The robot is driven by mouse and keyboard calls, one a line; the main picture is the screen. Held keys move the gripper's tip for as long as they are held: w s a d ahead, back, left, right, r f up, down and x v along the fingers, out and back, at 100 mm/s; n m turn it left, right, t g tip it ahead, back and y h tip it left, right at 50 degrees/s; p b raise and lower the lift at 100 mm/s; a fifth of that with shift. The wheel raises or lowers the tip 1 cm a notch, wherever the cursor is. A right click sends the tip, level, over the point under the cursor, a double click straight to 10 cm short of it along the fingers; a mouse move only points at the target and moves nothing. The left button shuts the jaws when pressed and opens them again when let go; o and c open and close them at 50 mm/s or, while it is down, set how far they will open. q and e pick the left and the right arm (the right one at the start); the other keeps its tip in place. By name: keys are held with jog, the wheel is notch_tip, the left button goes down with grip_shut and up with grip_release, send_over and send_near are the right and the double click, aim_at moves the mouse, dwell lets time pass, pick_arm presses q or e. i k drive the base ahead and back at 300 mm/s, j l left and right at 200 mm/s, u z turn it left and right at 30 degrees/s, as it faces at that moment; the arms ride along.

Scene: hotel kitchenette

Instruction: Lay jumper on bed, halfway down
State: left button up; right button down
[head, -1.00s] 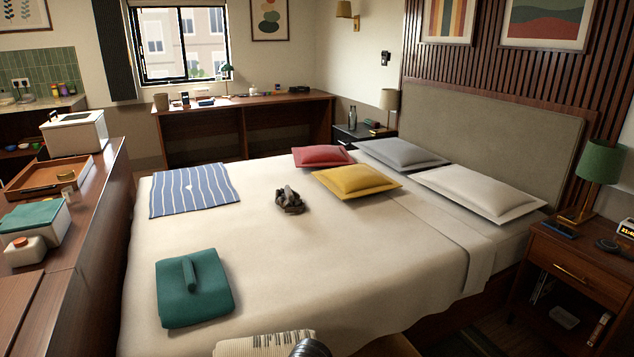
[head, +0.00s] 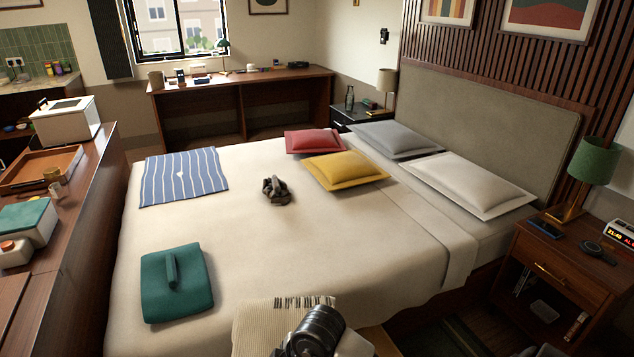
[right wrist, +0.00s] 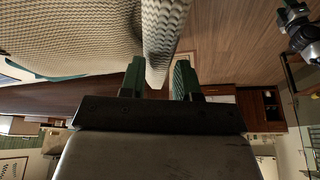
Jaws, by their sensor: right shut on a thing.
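The jumper is a cream ribbed knit with a row of dark marks near its far edge (head: 262,325), at the bottom of the head view. It overlaps the near edge of the bed (head: 220,230) in the picture; I cannot tell whether it touches the bed. In the right wrist view my right gripper (right wrist: 158,80) has the jumper's hanging edge (right wrist: 160,35) between its green-padded fingers. In the head view a dark arm part of mine covers some of the jumper, and the fingertips are hidden. My left gripper does not show clearly.
A folded teal garment (head: 177,287) lies on the bed's near left, a blue striped cloth (head: 184,177) at the far left. A dark crumpled item (head: 275,190) is mid-bed. Several pillows, including a yellow one (head: 345,170), lie toward the headboard. The middle near area is clear.

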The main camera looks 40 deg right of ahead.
aim_at(330, 248)
jog(key=k+l+u, duration=0.1)
jog(key=l, duration=0.3)
jog(key=l+u, duration=0.1)
jog(key=l, duration=0.35)
jog(key=k+l+u, duration=0.1)
jog(key=l, duration=0.3)
jog(key=k+l+u, duration=0.1)
jog(key=l, duration=0.3)
jog(key=k+l+u, duration=0.1)
jog(key=l, duration=0.25)
jog(key=k+l+u, duration=0.1)
jog(key=k+l, duration=0.15)
jog(key=l, duration=0.15)
jog(key=l+u, duration=0.2)
jog(key=l, duration=0.35)
jog(key=l+u, duration=0.15)
jog(key=l, duration=0.4)
jog(key=k+l+u, duration=0.2)
jog(key=l, duration=0.3)
jog(key=l+u, duration=0.2)
jog(key=l, duration=0.35)
jog(key=i+l, duration=0.1)
jog(key=l, duration=0.35)
jog(key=i+l, duration=0.1)
jog(key=l, duration=0.35)
